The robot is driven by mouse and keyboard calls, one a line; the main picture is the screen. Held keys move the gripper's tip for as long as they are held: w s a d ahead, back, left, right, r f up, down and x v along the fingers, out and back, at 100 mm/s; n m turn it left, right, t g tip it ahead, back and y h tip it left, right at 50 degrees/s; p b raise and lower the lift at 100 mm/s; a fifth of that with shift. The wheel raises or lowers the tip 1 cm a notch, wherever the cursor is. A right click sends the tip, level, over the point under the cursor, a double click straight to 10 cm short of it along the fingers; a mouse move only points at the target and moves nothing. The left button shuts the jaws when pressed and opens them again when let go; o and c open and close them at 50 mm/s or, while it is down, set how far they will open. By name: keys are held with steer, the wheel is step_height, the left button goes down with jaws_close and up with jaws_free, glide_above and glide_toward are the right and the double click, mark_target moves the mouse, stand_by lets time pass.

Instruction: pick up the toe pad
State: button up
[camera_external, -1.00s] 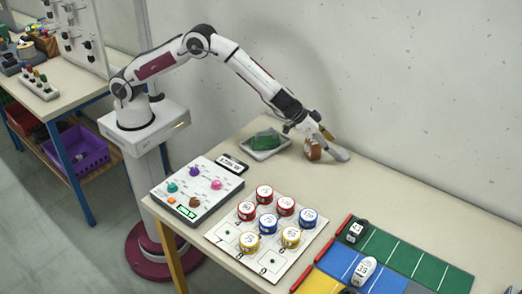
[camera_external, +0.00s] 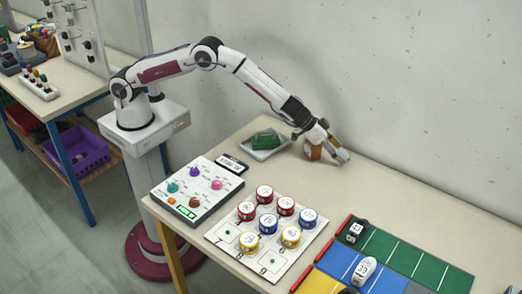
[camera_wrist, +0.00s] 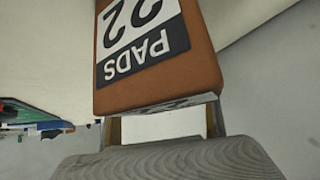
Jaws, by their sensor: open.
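An orange-brown box (camera_external: 312,151) stands near the wall at the back of the table. In the wrist view this box (camera_wrist: 158,70) fills the upper middle, with a black-and-white label reading "PADS 22". I cannot make out a separate toe pad with certainty. My gripper (camera_external: 340,153) is open, low over the table, just right of the box and partly overlapping it; I cannot tell whether they touch. A grey ridged piece (camera_wrist: 170,162) fills the bottom of the wrist view, with a pale gap between it and the box; I cannot tell whether it belongs to my gripper.
A grey tray (camera_external: 285,147) holding a green item stands left of the box. A white board (camera_external: 222,241) with several round tins and a panel with coloured knobs (camera_external: 207,201) lie nearer. Coloured lanes (camera_external: 418,261) are at the right. The wall is close behind.

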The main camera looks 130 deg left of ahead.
steer(key=shift+w+a+f, duration=0.2)
steer(key=shift+f, duration=0.1)
stand_by(0.4)
steer(key=c, duration=1)
